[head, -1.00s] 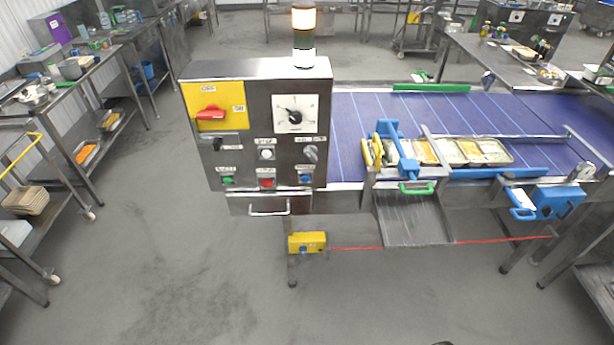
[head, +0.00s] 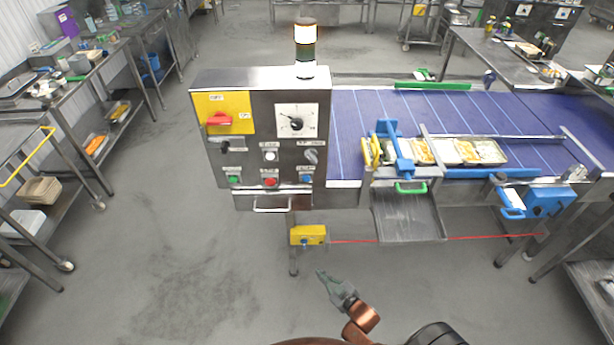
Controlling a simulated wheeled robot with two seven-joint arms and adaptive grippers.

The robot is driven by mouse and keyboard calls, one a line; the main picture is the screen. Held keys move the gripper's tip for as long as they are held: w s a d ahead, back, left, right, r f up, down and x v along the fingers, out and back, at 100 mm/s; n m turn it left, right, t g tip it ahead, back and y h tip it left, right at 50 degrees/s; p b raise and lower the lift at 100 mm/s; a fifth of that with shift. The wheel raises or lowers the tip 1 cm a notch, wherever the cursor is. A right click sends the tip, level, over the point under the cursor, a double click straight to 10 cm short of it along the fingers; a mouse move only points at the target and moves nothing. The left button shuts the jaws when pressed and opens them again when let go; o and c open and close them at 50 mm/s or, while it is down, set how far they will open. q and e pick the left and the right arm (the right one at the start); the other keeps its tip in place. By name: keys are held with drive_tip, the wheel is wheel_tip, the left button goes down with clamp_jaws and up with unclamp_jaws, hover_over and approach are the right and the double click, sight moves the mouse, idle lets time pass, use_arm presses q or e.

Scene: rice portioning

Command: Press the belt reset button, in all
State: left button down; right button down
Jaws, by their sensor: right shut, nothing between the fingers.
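The steel control box (head: 215,165) stands left of the belt, its front facing me. Its lower row has a green button (head: 234,180), a red button (head: 270,182) and a blue button (head: 307,180), with labels too small to read. A white button (head: 270,156) sits above the red one. A second blue button (head: 305,242) is on the yellow box (head: 309,231) low on the leg. My right gripper (head: 322,274) is shut and empty, below and in front of the yellow box, apart from every button. My left gripper is out of view.
The blue conveyor belt (head: 345,125) runs right from the control box, with food trays (head: 455,151) between its guides. A steel chute (head: 408,216) slopes down in front, and a red cord (head: 470,238) runs below. Open floor lies ahead and left.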

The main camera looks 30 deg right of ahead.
sight(306, 178)
drive_tip(key=w+a+r+n+t+y+p, duration=0.1)
drive_tip(key=w+r+n+t+p, duration=0.1)
drive_tip(key=r, duration=1.7)
drive_tip(key=w+a+r+n+t+y+p, duration=0.1)
drive_tip(key=r+t, duration=0.4)
drive_tip(key=r, duration=1.5)
drive_tip(key=w+a+y+p, duration=0.1)
drive_tip(key=p, duration=0.1)
drive_tip(key=shift+a+n+y+p, duration=0.2)
drive_tip(key=shift+n+y+p, duration=0.1)
drive_tip(key=shift+n+p, duration=0.1)
drive_tip(key=shift+w, duration=0.1)
drive_tip(key=w+d+b, duration=0.2)
drive_tip(key=w+d, duration=0.2)
drive_tip(key=w, duration=0.3)
drive_tip(key=shift+w+d+b, duration=0.25)
drive_tip(key=shift+d+b, duration=0.05)
drive_tip(key=shift+b, duration=0.05)
drive_tip(key=shift+w+d, duration=0.25)
drive_tip(key=shift+w, duration=0.1)
